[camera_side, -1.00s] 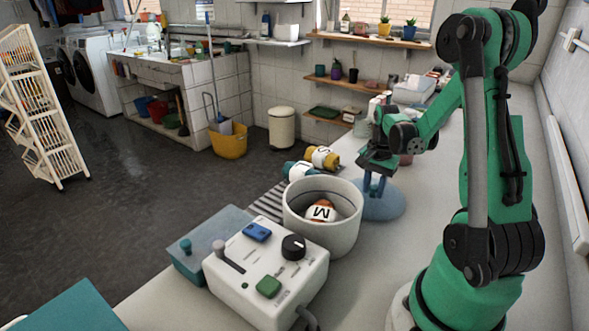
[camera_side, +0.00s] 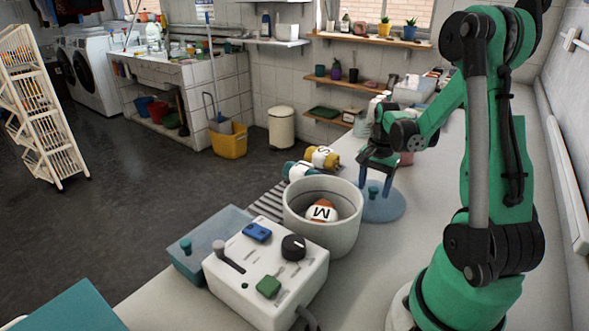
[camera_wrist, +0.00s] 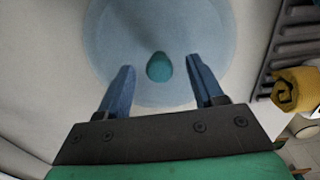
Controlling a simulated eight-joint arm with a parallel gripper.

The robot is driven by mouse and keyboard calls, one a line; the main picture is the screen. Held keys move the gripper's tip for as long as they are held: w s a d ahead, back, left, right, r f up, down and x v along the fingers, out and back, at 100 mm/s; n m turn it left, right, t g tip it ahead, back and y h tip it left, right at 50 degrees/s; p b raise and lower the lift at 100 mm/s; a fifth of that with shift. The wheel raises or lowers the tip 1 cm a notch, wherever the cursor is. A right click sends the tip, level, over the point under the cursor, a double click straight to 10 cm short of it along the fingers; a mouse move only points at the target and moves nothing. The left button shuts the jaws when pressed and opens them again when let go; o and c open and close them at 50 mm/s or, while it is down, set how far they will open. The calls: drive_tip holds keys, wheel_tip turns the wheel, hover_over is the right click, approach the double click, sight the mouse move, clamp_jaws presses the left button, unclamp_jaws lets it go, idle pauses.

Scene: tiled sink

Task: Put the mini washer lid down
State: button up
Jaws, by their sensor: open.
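The blue translucent round lid (camera_side: 384,208) lies flat on the counter just right of and behind the white washer tub (camera_side: 350,226). Its teal knob (camera_side: 373,190) points up, and in the wrist view the lid (camera_wrist: 205,30) and its knob (camera_wrist: 159,67) show from above. My gripper (camera_side: 375,192) is open over the lid, its blue fingers apart on either side of the knob in the wrist view (camera_wrist: 158,75). The fingers do not press on the knob there. The tub is open on top and holds a white and orange ball marked M (camera_side: 320,211).
A white control box (camera_side: 266,270) with a lever and knobs stands in front of the tub, beside a blue-teal box (camera_side: 188,258).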

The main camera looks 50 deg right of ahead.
sight(374, 188)
wheel_tip(374, 188, up, 11)
drive_tip(key=w+a+n+t, duration=0.2)
drive_tip(key=a+n+t, duration=0.1)
drive_tip(key=a+n, duration=0.6)
drive_tip(key=w+a+n+t, duration=0.3)
drive_tip(key=a+n, duration=0.6)
drive_tip(key=a, duration=0.6)
drive_tip(key=shift+r+t, duration=0.25)
drive_tip(key=shift+t, duration=0.35)
